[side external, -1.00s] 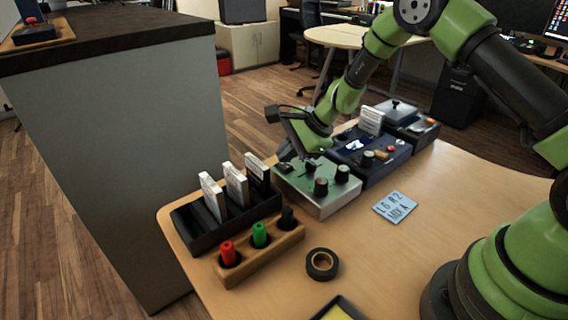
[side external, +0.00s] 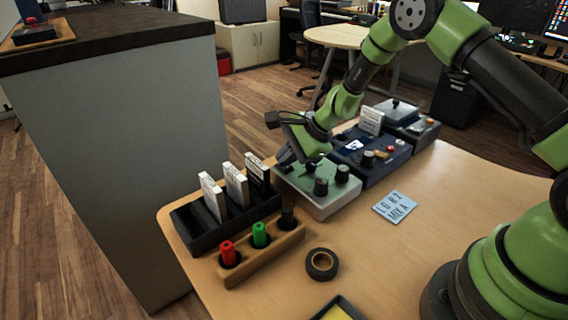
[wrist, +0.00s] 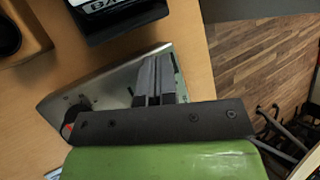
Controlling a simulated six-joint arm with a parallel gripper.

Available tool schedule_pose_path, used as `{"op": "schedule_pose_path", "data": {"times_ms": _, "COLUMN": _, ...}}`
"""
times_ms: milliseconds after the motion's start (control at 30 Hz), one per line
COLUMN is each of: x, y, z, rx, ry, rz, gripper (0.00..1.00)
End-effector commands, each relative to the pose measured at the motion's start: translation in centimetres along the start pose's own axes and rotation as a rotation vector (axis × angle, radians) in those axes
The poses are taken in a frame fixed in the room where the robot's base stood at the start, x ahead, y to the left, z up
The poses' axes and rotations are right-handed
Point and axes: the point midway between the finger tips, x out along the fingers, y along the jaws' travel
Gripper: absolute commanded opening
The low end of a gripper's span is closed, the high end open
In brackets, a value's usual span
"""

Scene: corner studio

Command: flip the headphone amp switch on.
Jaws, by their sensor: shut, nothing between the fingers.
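The headphone amp appears to be the pale green-topped box (side external: 325,204) with dark knobs, on the wooden table in the side view. It also shows in the wrist view (wrist: 108,82), partly covered by my gripper. My gripper (side external: 286,160) is over the box's far left end, pointing down. In the wrist view my gripper's fingers (wrist: 154,78) are pressed together with nothing between them. The switch cannot be made out; my fingers seem to hide that part of the top. Whether they touch it I cannot tell.
A dark blue box (side external: 372,172) with knobs stands right behind the amp. A black rack (side external: 190,237) with upright cases and a wooden holder (side external: 262,258) with coloured plugs stand at left. A tape roll (side external: 322,264) and blue card (side external: 395,207) lie in front, with clear table around.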

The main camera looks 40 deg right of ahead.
Motion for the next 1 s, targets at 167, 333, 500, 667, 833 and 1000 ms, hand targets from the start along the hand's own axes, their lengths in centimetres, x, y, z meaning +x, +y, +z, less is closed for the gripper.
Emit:
{"op": "schedule_pose_path", "data": {"times_ms": 167, "x": 0.2, "y": 0.1, "z": -0.1, "rx": 0.0, "ry": 0.0, "rz": 0.0, "gripper": 0.0}}
{"op": "schedule_pose_path", "data": {"times_ms": 333, "x": 0.3, "y": 0.1, "z": -0.1, "rx": 0.0, "ry": 0.0, "rz": 0.0, "gripper": 0.0}}
{"op": "schedule_pose_path", "data": {"times_ms": 500, "x": 0.2, "y": 0.1, "z": -0.1, "rx": 0.0, "ry": 0.0, "rz": 0.0, "gripper": 0.0}}
{"op": "schedule_pose_path", "data": {"times_ms": 667, "x": -0.3, "y": -0.2, "z": 0.2, "rx": -0.001, "ry": 0.0, "rz": -0.001, "gripper": 0.0}}
{"op": "schedule_pose_path", "data": {"times_ms": 833, "x": -0.9, "y": -0.5, "z": 0.5, "rx": -0.001, "ry": 0.0, "rz": 0.0, "gripper": 0.0}}
{"op": "schedule_pose_path", "data": {"times_ms": 1000, "x": -0.9, "y": -0.5, "z": 0.5, "rx": 0.0, "ry": 0.0, "rz": 0.001, "gripper": 0.0}}
